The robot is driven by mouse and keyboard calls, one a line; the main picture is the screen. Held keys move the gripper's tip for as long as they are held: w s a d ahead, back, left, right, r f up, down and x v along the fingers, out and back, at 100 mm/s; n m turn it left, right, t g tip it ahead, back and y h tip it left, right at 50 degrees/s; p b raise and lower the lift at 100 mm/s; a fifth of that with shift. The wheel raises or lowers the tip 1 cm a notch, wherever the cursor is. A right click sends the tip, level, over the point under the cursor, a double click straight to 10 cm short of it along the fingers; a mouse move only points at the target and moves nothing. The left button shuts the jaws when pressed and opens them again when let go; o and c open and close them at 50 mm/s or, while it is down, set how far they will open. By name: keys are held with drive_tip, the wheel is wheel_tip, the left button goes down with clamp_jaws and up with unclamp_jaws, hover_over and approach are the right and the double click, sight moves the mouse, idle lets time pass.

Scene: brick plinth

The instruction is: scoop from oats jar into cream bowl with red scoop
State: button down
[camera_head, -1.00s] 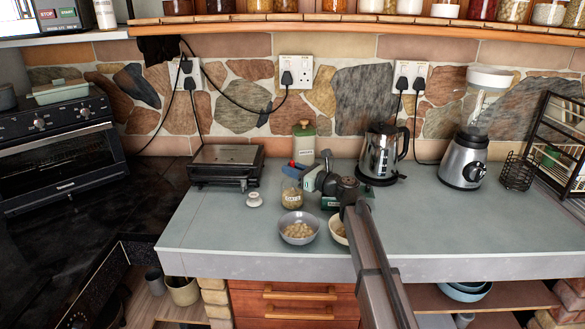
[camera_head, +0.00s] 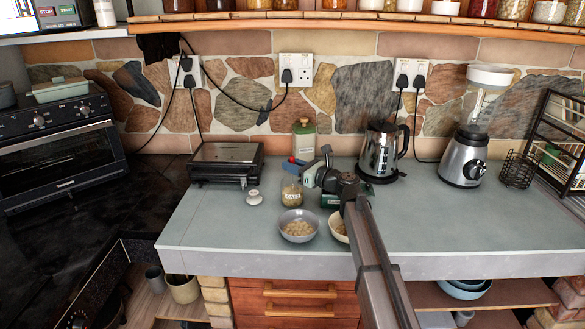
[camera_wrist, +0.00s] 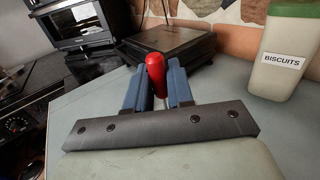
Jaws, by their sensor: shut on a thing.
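My gripper (camera_head: 299,163) is shut on the red handle of the scoop (camera_wrist: 156,74), just above the oats jar. The handle stands between the blue fingers in the wrist view, and the scoop's lower end is hidden. The oats jar (camera_head: 292,192) is clear with a pale label and pale contents, and stands upright on the counter. I cannot tell whether the scoop's end is inside it. The cream bowl (camera_head: 333,234) stands in front, to the right of the jar, partly hidden by my arm. It holds something brownish.
A grey bowl (camera_head: 285,236) with pale pieces stands left of the cream bowl. A small white lid (camera_head: 254,197) lies left of the jar. Behind are a black grill (camera_head: 226,163), a green-lidded biscuits canister (camera_head: 304,145) and a kettle (camera_head: 381,153).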

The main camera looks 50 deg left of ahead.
drive_tip(key=shift+r, duration=6.15)
drive_tip(key=w+d+f+m+t, duration=0.2)
drive_tip(key=w+d+f+t, duration=0.1)
drive_tip(key=w+d, duration=1)
drive_tip(key=s+d+f+n+g, duration=0.2)
drive_tip(key=s+d+f+g, duration=0.1)
drive_tip(key=s+d, duration=0.6)
drive_tip(key=shift+s+d+f, duration=0.35)
drive_tip(key=shift+d, duration=0.25)
drive_tip(key=shift+s, duration=0.1)
